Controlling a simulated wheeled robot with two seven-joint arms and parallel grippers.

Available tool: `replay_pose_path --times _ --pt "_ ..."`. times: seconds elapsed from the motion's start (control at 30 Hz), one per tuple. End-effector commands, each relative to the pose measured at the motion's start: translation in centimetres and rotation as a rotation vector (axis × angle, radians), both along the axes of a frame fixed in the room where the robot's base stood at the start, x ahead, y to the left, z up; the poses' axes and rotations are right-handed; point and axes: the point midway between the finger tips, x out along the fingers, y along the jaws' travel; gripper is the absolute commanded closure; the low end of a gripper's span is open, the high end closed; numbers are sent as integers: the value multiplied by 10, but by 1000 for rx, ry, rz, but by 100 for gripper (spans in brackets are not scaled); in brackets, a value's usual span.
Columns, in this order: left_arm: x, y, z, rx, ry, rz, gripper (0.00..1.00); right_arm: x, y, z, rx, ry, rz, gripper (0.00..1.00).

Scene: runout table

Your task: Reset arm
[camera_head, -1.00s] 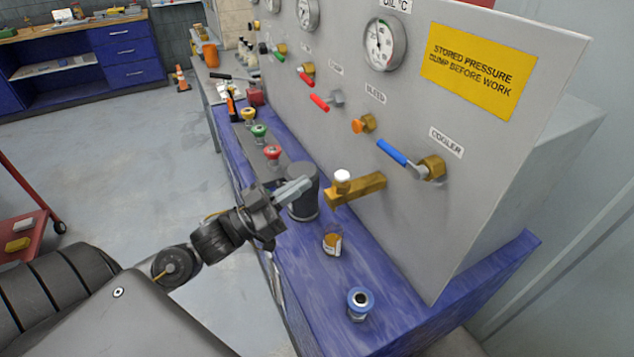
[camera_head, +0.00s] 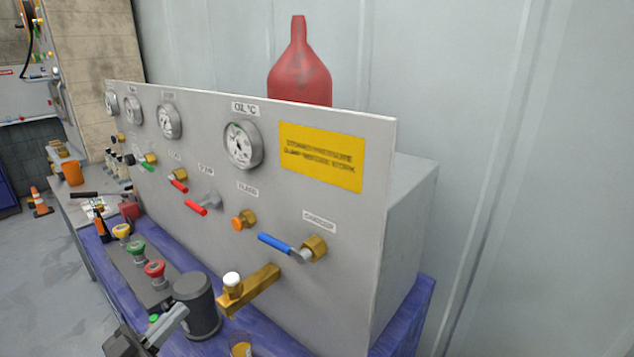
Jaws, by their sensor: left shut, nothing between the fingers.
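My left gripper (camera_head: 165,328) shows at the bottom left of the head view, shut and empty. It is in front of the dark grey cylinder (camera_head: 196,306) on the blue bench; whether it touches the cylinder I cannot tell. The rest of my left arm is cut off by the lower edge. My right gripper is not in view.
The grey panel (camera_head: 290,195) carries gauges, a blue-handled valve (camera_head: 276,243), red levers and a brass spout (camera_head: 250,289). A small jar (camera_head: 240,346) stands below the spout. Red, green and yellow buttons line the bench. A red bottle (camera_head: 299,80) stands behind the panel.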

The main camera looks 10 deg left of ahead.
Motion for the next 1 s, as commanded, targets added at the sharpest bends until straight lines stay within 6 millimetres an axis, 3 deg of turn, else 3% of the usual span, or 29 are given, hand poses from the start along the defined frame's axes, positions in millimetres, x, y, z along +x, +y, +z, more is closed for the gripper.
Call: replay_pose_path --times 0.17,0.27,0.4,0.5,0.7,0.97,1.0 --pt "8 6 -59 51 227 199 100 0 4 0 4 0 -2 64" --pt "0 8 -116 126 461 332 100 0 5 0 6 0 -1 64" --pt "-35 -1 -189 257 803 431 100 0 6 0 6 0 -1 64" --pt "-62 -11 -221 331 981 438 100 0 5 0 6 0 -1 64" --pt "-110 -31 -257 441 1241 401 100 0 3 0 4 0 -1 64" --pt "-172 -60 -280 560 1519 285 100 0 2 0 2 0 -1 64" --pt "-168 -59 -294 567 1524 286 100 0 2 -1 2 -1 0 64"
